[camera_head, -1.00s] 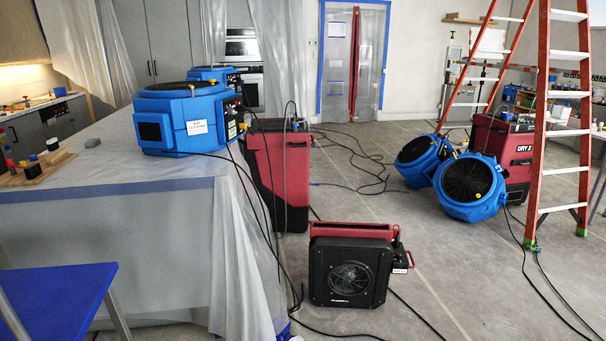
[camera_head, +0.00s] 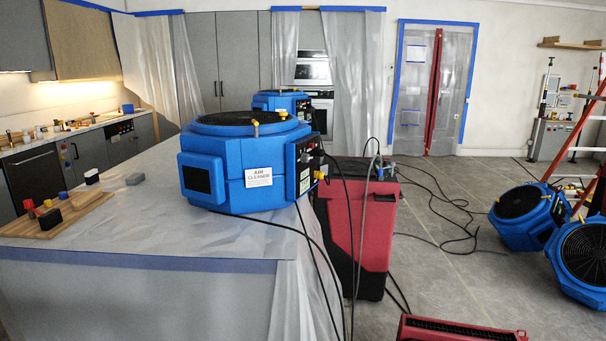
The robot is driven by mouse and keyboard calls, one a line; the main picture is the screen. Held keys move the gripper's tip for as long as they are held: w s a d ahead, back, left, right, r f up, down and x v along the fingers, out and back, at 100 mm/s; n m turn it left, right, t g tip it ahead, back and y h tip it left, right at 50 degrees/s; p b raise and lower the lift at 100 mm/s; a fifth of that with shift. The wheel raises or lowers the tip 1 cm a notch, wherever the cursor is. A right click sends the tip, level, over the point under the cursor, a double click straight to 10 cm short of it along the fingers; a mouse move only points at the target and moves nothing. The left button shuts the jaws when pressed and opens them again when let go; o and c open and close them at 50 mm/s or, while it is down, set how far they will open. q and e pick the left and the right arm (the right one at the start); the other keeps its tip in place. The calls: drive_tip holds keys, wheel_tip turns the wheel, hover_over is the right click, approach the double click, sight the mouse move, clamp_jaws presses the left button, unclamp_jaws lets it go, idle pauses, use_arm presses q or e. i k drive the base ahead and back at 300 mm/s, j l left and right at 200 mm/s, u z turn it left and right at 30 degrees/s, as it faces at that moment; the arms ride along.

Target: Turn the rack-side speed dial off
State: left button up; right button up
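A blue air cleaner (camera_head: 230,185) with a white label stands on the plastic-covered counter (camera_head: 160,225). Its dark control panel (camera_head: 305,170) faces right and is seen at a steep angle. A yellow knob (camera_head: 320,175) sticks out near the panel. A second blue machine (camera_head: 281,102) stands behind it, partly hidden, with dark controls on its right side. Two blue round fans (camera_head: 522,213) (camera_head: 582,255) rest on the floor at the right. I cannot tell which dial is the rack-side one or read any setting. Neither gripper is in view.
A red dehumidifier (camera_head: 345,230) stands beside the counter. A low red-topped unit (camera_head: 460,331) is cut off at the bottom. Black cables (camera_head: 450,205) cross the floor. A ladder (camera_head: 588,125) shows at the right edge. A board (camera_head: 55,215) with small items lies on the counter.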

sight(305, 158)
drive_tip(key=i, duration=0.15)
drive_tip(key=i+l+z, duration=0.15)
drive_tip(key=i+l, duration=1.05)
